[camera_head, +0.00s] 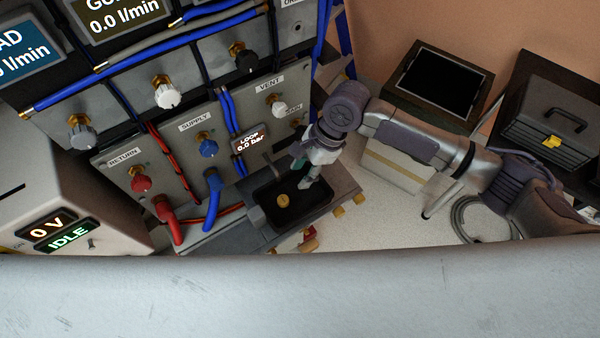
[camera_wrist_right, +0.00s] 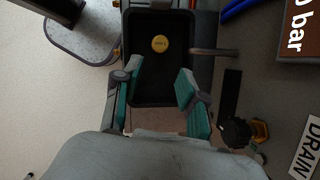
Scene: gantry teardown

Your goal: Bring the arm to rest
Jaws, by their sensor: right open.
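My right arm (camera_head: 400,130) comes in from the right in the head view and reaches toward the panel. My right gripper (camera_head: 306,172) points down over a dark tray (camera_head: 262,222). In the right wrist view the gripper (camera_wrist_right: 157,92) is open, its two teal-padded fingers apart with nothing between them. A round yellow disc (camera_head: 283,200) lies in the tray beyond the fingertips; it also shows in the right wrist view (camera_wrist_right: 159,43). My left gripper is in neither view.
The panel holds red, blue and white knobs, among them the blue supply knob (camera_head: 208,148), with hoses below. A spout (camera_head: 272,163) juts out beside the tray. A black toolbox (camera_head: 552,125) and a dark-screened box (camera_head: 440,82) stand at the right. A pale bar crosses the foreground.

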